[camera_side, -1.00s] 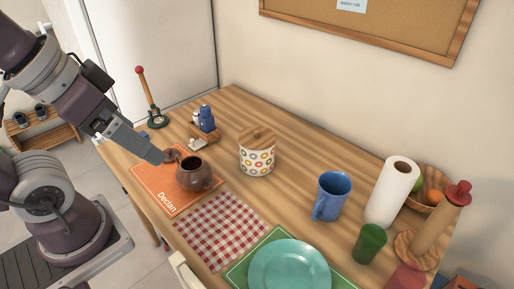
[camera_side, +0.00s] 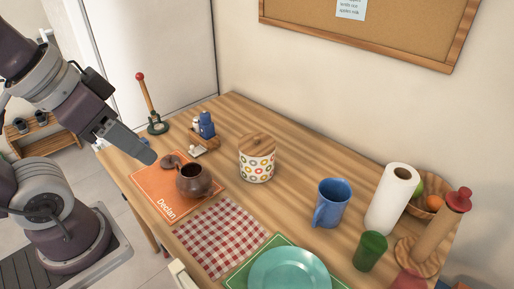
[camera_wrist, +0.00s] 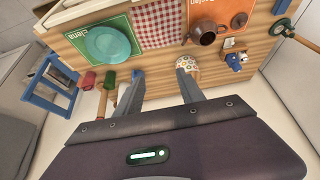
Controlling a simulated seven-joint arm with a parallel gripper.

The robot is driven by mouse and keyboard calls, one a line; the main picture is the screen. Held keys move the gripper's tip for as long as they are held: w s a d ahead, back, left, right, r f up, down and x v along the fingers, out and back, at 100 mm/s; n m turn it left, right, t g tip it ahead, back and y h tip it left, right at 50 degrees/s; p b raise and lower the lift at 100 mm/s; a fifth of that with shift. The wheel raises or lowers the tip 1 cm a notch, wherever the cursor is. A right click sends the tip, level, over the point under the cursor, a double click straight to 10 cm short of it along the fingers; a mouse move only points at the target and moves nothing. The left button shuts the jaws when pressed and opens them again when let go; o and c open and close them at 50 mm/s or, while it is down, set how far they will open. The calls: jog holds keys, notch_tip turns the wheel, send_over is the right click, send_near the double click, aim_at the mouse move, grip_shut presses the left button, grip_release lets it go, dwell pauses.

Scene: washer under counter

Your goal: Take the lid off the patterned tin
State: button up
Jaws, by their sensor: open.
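The patterned tin (camera_side: 257,169) is white with coloured rings and stands upright on the wooden table. Its round wooden lid (camera_side: 257,145) sits on top. The tin also shows in the wrist view (camera_wrist: 187,68), close beside the tip of one finger and partly hidden by it. My gripper (camera_side: 150,159) is at the table's left end, near the orange mat, well left of the tin and apart from it. In the wrist view my gripper (camera_wrist: 160,78) has its two fingers spread, with nothing between them.
A brown pot (camera_side: 194,182) and a small brown lid (camera_side: 170,161) are on the orange mat (camera_side: 160,190), between gripper and tin. A shaker set (camera_side: 206,130) is behind. A blue mug (camera_side: 331,203) and paper roll (camera_side: 391,200) stand right. Table around the tin is clear.

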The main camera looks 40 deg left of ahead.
jog(key=n+g+y, duration=0.3)
jog(key=n, duration=0.7)
send_over(257, 137)
jog(key=s+d, duration=0.2)
jog(key=d, duration=0.1)
jog(key=f, duration=1.8)
jog(key=shift+s+a+f, duration=0.1)
jog(key=shift+a+f, duration=0.05)
jog(key=shift+a, duration=0.1)
jog(key=x, duration=0.6)
jog(key=shift+w+a+f, duration=0.3)
jog(key=shift+a, duration=0.05)
grip_shut()
